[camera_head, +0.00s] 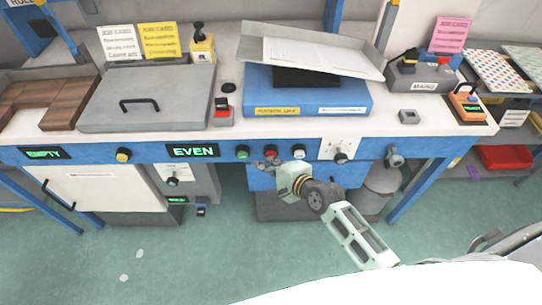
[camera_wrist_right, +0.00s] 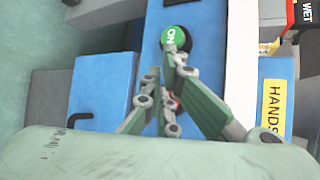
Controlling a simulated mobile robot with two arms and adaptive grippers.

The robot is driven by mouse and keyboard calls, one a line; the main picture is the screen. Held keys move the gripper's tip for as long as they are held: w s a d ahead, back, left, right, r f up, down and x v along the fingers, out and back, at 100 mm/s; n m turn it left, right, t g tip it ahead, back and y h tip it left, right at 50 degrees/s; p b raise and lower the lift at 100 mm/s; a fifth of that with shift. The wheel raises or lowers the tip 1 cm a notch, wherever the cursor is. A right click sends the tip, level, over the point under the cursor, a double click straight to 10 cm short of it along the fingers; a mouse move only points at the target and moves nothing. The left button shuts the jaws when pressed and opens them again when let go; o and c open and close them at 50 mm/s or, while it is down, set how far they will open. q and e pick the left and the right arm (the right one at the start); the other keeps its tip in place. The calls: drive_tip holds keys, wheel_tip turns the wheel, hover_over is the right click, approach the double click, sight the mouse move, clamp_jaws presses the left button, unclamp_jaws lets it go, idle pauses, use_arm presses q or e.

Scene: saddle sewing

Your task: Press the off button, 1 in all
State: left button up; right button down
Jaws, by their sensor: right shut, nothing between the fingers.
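The red button (camera_head: 270,151) sits on the blue front rail of the bench, between a green button (camera_head: 242,152) and a white button (camera_head: 299,151). I cannot read its lettering. My right gripper (camera_head: 264,165) is shut and empty, just below and in front of the red button. In the right wrist view the green button (camera_wrist_right: 175,39) reads ON and lies just beyond the fingertips (camera_wrist_right: 163,68). Red shows only in part behind the fingers there. I cannot tell whether the fingers touch any button. My left gripper is not in view.
A lit EVEN display (camera_head: 193,151) and a yellow knob (camera_head: 123,155) are left along the rail. A white switch plate (camera_head: 341,149) is to the right. Above stand a blue box (camera_head: 307,98) and a grey lidded box (camera_head: 146,103). Green floor (camera_head: 140,250) is open in front.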

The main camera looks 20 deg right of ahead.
drive_tip(key=shift+w+d, duration=0.15)
drive_tip(key=shift+w, duration=0.25)
drive_tip(key=shift+s, duration=0.1)
idle(0.5)
drive_tip(key=shift+s+a+p, duration=0.3)
drive_tip(key=shift+s+p, duration=0.25)
drive_tip(key=shift+s, duration=0.35)
drive_tip(key=s+p, duration=0.1)
drive_tip(key=s, duration=0.1)
drive_tip(key=s+a+p, duration=0.1)
drive_tip(key=s, duration=0.1)
drive_tip(key=shift+s+a, duration=0.2)
drive_tip(key=shift+s, duration=0.2)
drive_tip(key=shift+f, duration=0.1)
idle(0.4)
